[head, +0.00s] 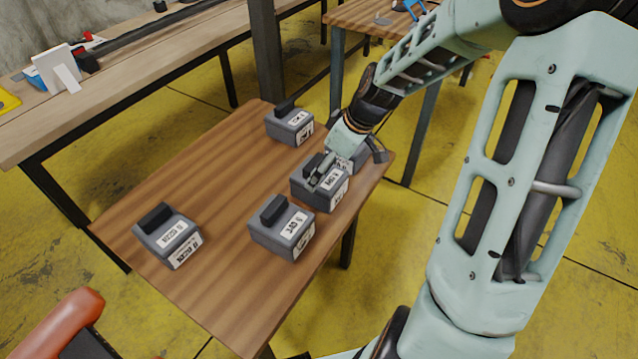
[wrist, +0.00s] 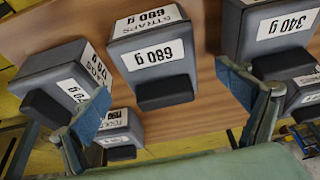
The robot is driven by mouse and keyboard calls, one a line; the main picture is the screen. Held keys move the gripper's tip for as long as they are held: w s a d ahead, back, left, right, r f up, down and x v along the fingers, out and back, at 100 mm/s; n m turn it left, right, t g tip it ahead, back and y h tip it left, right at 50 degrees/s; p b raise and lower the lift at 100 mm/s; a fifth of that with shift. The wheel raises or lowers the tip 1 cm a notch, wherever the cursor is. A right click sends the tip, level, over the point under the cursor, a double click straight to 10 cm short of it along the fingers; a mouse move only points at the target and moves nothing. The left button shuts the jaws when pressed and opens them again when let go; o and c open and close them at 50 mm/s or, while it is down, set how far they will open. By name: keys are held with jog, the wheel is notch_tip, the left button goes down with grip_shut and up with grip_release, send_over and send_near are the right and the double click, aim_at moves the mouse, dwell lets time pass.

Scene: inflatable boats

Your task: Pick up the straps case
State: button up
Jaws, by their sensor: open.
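The straps case (wrist: 155,55) is a dark grey box with a black handle and white labels reading "STRAPS" and "680 g", upside down in the wrist view. It stands upright on the wooden table, between its neighbours. In the head view it appears to be the case (head: 309,195) under my gripper (head: 322,180), which partly covers it. My gripper (wrist: 163,82) is open and empty in the wrist view. Its two blue-grey fingers show to either side of the straps case's handle. I cannot tell whether they touch anything.
Similar cases stand close by: a "340 g" case (wrist: 265,38) on one side and a "70 g" case (wrist: 55,75) on the other. Another (head: 168,238) stands apart at the table's left, and one (head: 290,127) at the back. The table's left middle (head: 215,190) is clear.

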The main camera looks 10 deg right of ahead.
jog(key=b+x, duration=0.1)
jog(key=x, duration=0.4)
jog(key=shift+w+r, duration=0.1)
jog(key=shift+r, duration=0.1)
jog(key=c, duration=1.9)
